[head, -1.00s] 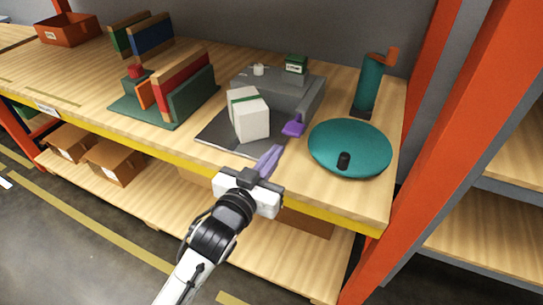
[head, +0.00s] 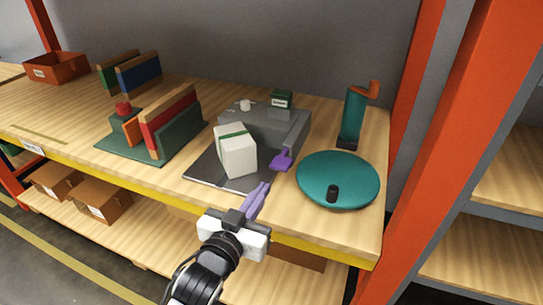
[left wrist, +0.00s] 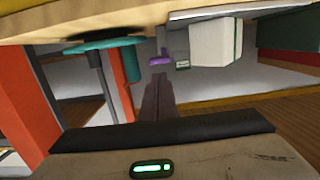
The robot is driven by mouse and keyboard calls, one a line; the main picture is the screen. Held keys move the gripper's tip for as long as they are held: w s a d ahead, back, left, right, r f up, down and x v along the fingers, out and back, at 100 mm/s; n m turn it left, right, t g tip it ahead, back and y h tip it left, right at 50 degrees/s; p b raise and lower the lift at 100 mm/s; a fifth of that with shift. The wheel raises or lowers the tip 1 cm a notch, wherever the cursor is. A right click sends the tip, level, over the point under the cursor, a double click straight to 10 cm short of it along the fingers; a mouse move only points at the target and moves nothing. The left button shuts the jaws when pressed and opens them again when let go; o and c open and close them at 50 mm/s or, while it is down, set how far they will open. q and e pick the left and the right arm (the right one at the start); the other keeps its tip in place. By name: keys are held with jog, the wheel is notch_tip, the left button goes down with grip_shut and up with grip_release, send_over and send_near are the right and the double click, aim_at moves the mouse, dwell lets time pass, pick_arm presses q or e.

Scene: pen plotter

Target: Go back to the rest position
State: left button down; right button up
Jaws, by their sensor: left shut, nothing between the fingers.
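My left gripper (head: 258,201) has purple fingers, which are closed together with nothing between them. It is over the front edge of the wooden shelf, in front of the grey plotter machine (head: 265,124). A white box with a green stripe (head: 237,154) sits on the machine's dark plate (head: 200,172). A purple paddle-like part (head: 281,159) sticks out at the machine's right front, just beyond the fingertips and apart from them. In the left wrist view the fingers (left wrist: 157,80) point toward this purple part (left wrist: 160,58) and the white box (left wrist: 215,42). My right gripper is not in view.
A teal round dish with a black knob (head: 338,178) lies right of the gripper. A teal post with an orange handle (head: 354,115) stands behind it. A green base with coloured boards (head: 160,130) is left. An orange upright (head: 450,150) bounds the right side.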

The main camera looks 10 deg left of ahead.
pick_arm(q)
jog(key=s+a+f+g, duration=0.4)
jog(key=s+f, duration=0.8)
jog(key=f, duration=0.1)
jog(key=s+a+f+g+y, duration=0.1)
jog(key=s+a+f+g, duration=0.3)
jog(key=s+f, duration=0.9)
jog(key=shift+s+f+n+y, duration=0.2)
jog(key=shift+f+n+y, duration=0.15)
jog(key=shift+f, duration=0.45)
